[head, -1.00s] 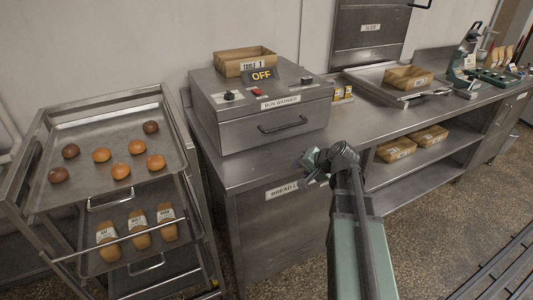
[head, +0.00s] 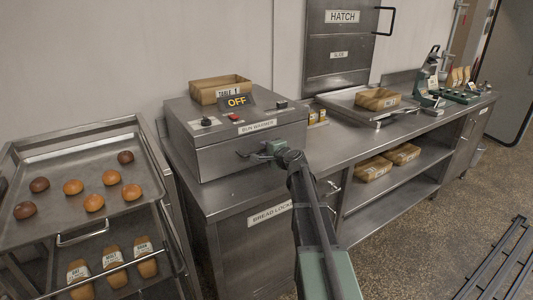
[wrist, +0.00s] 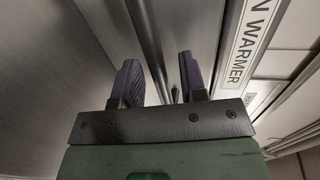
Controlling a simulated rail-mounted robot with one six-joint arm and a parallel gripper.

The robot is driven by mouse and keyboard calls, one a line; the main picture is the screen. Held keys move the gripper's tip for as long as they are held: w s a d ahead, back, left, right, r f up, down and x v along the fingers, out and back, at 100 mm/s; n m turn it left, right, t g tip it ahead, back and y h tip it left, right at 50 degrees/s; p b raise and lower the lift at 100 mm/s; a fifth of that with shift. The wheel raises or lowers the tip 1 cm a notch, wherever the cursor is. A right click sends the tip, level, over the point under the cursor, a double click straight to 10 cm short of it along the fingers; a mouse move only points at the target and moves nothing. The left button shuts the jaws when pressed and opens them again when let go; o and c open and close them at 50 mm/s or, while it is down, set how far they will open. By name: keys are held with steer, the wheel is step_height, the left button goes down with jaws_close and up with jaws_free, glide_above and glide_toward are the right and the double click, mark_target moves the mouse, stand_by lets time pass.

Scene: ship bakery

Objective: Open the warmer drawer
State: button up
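The bun warmer (head: 190,125) is a steel box on the counter, with a sign reading OFF on top. Its drawer front (head: 222,161) looks closed, flush with the box. The dark bar handle (head: 243,154) is partly hidden by my gripper (head: 262,152), which is at the handle's right part. In the wrist view, my gripper (wrist: 160,82) has its two purple fingers apart, pointing at the steel front. A dark bar, seemingly the handle (wrist: 148,45), runs down toward the gap between them. I cannot tell whether they touch it.
A crate labelled TABLE 1 (head: 220,87) stands on the warmer. A rack with bun trays (head: 60,216) stands to the left. A tray with another crate (head: 377,98) lies on the counter to the right. Open floor (head: 430,235) lies in front of the counter.

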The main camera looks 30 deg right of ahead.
steer(key=shift+w, duration=0.15)
jaws_close()
